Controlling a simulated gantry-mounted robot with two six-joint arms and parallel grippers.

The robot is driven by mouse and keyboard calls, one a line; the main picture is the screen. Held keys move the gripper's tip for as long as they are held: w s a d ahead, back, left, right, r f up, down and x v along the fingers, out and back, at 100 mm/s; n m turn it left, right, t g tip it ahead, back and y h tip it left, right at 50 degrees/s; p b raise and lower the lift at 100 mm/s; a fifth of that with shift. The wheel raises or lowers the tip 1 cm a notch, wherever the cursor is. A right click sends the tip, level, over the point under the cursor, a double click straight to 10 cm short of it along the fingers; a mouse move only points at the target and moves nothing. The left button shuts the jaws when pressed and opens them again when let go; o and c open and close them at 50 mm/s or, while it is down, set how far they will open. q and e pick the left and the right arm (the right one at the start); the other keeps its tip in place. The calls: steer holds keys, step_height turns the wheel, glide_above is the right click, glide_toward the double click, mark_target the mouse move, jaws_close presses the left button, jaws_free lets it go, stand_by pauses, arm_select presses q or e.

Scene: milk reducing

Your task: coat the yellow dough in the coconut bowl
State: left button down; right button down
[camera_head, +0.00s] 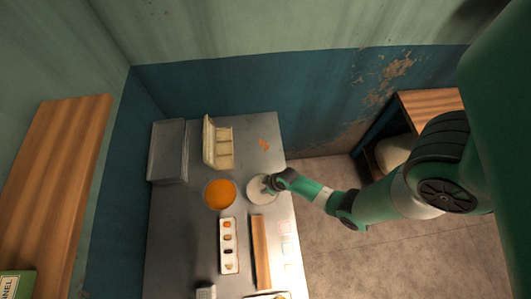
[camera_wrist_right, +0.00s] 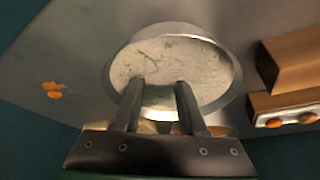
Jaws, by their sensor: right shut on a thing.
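The coconut bowl (camera_head: 261,189) is a round pale bowl with white contents on the metal table. In the right wrist view the bowl (camera_wrist_right: 178,65) fills the middle, its white, flaky contents showing. My right gripper (camera_head: 268,185) reaches in from the right, over the bowl's right side. In the wrist view its two fingers (camera_wrist_right: 158,90) point into the bowl, a gap between them. They are shut on a pale piece (camera_wrist_right: 160,101), apparently the yellow dough, which blends with the white contents and is hard to make out. My left gripper is not in view.
An orange-filled bowl (camera_head: 219,194) stands just left of the coconut bowl. A white tray with several small pieces (camera_head: 229,262) and a wooden block (camera_head: 261,252) lie nearer. A yellowish divided box (camera_head: 217,145) and a grey tray (camera_head: 168,150) are behind. Orange spots (camera_head: 264,145) mark the table.

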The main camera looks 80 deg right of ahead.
steer(key=shift+w, duration=0.25)
steer(key=shift+w+a, duration=0.15)
steer(key=shift+a, duration=0.3)
steer(key=shift+s+a, duration=0.2)
steer(key=shift+s, duration=0.1)
steer(key=shift+s+p, duration=0.15)
steer(key=shift+p, duration=0.15)
